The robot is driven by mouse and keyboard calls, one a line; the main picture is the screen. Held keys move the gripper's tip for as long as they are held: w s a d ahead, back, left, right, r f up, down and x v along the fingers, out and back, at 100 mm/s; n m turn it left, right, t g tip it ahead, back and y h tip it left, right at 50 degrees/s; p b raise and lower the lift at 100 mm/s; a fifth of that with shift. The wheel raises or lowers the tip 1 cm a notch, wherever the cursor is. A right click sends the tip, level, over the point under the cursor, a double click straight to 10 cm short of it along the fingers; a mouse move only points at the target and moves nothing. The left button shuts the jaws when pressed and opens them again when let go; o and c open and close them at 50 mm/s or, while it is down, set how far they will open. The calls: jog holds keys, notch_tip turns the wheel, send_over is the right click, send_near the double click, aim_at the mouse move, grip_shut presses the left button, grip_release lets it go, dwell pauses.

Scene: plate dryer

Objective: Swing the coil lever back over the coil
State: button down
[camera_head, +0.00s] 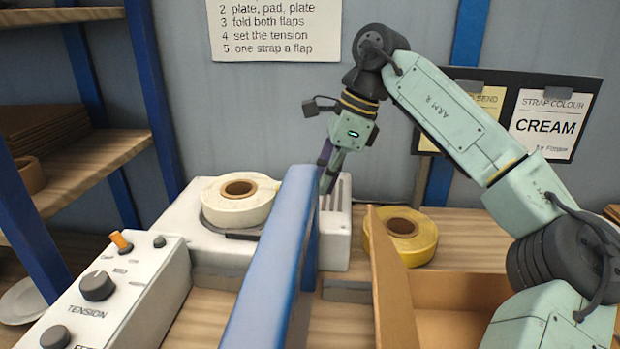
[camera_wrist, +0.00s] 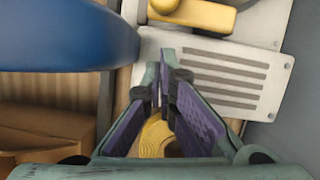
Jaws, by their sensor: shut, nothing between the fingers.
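A cream strap coil (camera_head: 240,200) lies flat on the white machine at the left. A dark bar (camera_head: 243,236) shows low at the coil's front edge; I cannot tell if it is the coil lever. My gripper (camera_head: 328,178) points down behind the blue arch, right of the coil, near the slotted plate. In the wrist view my gripper's fingertips (camera_wrist: 160,78) are together and empty, beside the slotted plate (camera_wrist: 225,75). A yellow piece with a rounded knob (camera_wrist: 195,14) shows at the top there; I cannot tell if it belongs to the lever.
The blue arch (camera_head: 272,265) rises close to my gripper, a near obstacle. A yellow coil (camera_head: 402,240) and an open cardboard box (camera_head: 395,285) stand to the right. The panel with the tension knob (camera_head: 97,286) is at front left.

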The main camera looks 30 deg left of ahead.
jog(key=shift+s+a, duration=0.8)
jog(key=shift+a, duration=0.3)
jog(key=shift+s+a+p, duration=0.3)
jog(key=shift+s+p, duration=0.15)
jog(key=shift+s, duration=0.05)
jog(key=shift+r, duration=0.1)
jog(key=v, duration=1.2)
jog(key=shift+w, duration=0.15)
jog(key=w+n+p, duration=0.1)
jog(key=w+f+n+p, duration=0.1)
jog(key=w, duration=0.1)
jog(key=w+d+n+g+p, duration=0.1)
jog(key=w+p, duration=0.1)
jog(key=shift+w+f+n+h, duration=0.2)
jog(key=shift+f+n+h, duration=0.1)
jog(key=shift+f+h, duration=0.1)
